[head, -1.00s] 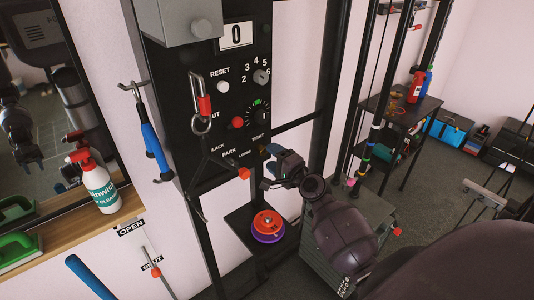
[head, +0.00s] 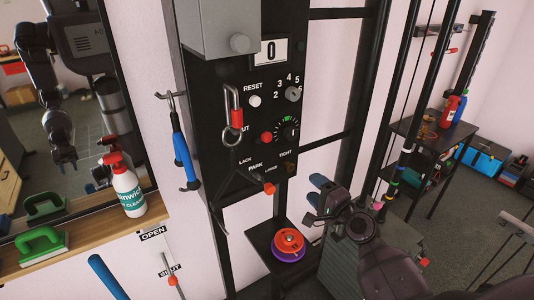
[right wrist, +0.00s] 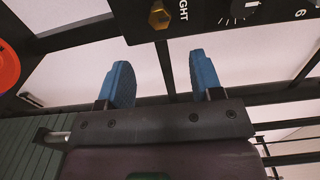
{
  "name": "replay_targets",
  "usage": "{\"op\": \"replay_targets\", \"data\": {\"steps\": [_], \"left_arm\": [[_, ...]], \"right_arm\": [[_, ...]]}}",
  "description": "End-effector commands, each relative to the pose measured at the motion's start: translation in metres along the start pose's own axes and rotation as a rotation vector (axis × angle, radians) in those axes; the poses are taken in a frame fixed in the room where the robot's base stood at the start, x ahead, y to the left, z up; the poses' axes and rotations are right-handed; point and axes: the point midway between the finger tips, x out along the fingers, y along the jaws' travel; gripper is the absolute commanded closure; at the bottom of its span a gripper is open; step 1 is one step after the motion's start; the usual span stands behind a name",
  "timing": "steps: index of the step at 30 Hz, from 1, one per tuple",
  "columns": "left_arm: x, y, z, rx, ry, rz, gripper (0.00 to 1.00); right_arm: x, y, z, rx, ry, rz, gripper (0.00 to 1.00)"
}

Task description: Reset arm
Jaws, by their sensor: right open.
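My right gripper (head: 314,200) is in the lower middle of the head view, to the right of the black control panel (head: 262,150) and above the small shelf. In the right wrist view its two blue fingers (right wrist: 157,80) stand well apart with nothing between them. The gripper touches nothing that I can see. My left gripper is not seen directly; an arm shows in the mirror (head: 90,150) at the left, as a reflection.
A red and purple plate pile (head: 288,244) lies on a black shelf (head: 258,232) left of the gripper. A spray bottle (head: 128,188) and green brush (head: 40,245) stand on a wooden ledge. Black rack posts rise behind the arm. A shelf stand (head: 432,135) is at right.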

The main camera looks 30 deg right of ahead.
Motion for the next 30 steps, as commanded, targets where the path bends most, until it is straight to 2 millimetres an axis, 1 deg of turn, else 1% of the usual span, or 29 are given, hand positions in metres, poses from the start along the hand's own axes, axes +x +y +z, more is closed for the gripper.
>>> {"op": "replay_targets", "data": {"steps": [5,8,11,15,17,19,23,26,29,30], "left_arm": [[0.0,0.0,0.0,0.0,0.0,0.0,0.57],[0.0,0.0,0.0,0.0,-0.001,0.0,0.57],[0.0,0.0,0.001,0.001,-0.001,0.0,0.57],[0.0,0.0,0.001,0.001,-0.001,0.0,0.57],[0.001,0.0,0.001,0.001,-0.002,0.0,0.57],[0.001,0.0,0.001,0.001,-0.001,0.0,0.57],[0.001,0.0,0.002,0.001,-0.002,0.0,0.57],[0.002,0.0,0.002,0.001,-0.001,0.0,0.57],[0.002,0.0,0.002,0.002,0.0,0.0,0.57],[0.002,0.0,0.003,0.002,0.0,0.0,0.57]], "right_arm": [[0.0,0.0,0.0,-0.007,0.0,0.0,0.4],[0.0,0.0,0.0,-0.055,0.0,0.001,0.4],[0.0,0.003,-0.002,-0.223,0.013,0.022,0.4],[0.002,0.01,0.009,-0.541,0.011,0.072,0.4],[-0.001,0.019,0.016,-0.683,0.002,0.103,0.4],[-0.007,0.032,0.025,-0.844,-0.014,0.144,0.4],[-0.026,0.061,0.044,-1.121,-0.061,0.222,0.4],[-0.045,0.084,0.059,-1.307,-0.109,0.277,0.4],[-0.069,0.109,0.076,-1.472,-0.169,0.331,0.4],[-0.081,0.12,0.084,-1.53,-0.198,0.352,0.4]]}}
